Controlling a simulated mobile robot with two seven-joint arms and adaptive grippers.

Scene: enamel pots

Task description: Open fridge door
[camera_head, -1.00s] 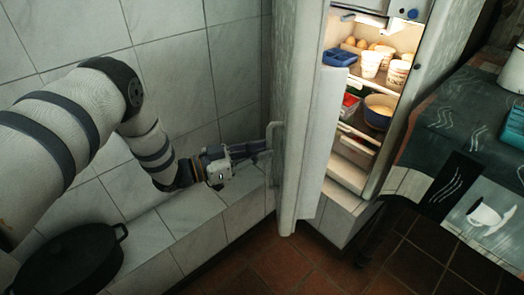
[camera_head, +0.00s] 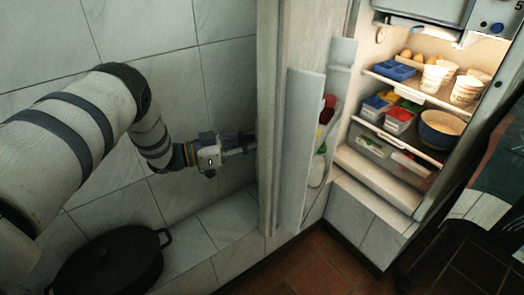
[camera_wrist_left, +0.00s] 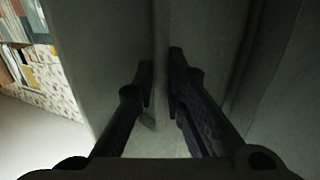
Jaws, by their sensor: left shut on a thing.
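The fridge door (camera_head: 278,110) stands open and is seen nearly edge-on in the head view, with items in its inner racks (camera_head: 303,150). The lit fridge (camera_head: 375,190) is to its right. My left gripper (camera_head: 250,143) reaches the outer side of the door from the left. It is shut on the door handle, which is mostly hidden in the head view. In the left wrist view, the two dark fingers (camera_wrist_left: 161,78) close around a narrow upright part of the grey door front (camera_wrist_left: 115,60). My right gripper is not in view.
Inside the fridge are a blue egg tray (camera_head: 396,70), pale cups (camera_head: 434,78), coloured boxes (camera_head: 400,118) and a blue bowl (camera_head: 441,129). A black pot (camera_head: 108,262) sits on the tiled ledge at lower left. A tiled wall (camera_head: 225,75) stands behind my left arm.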

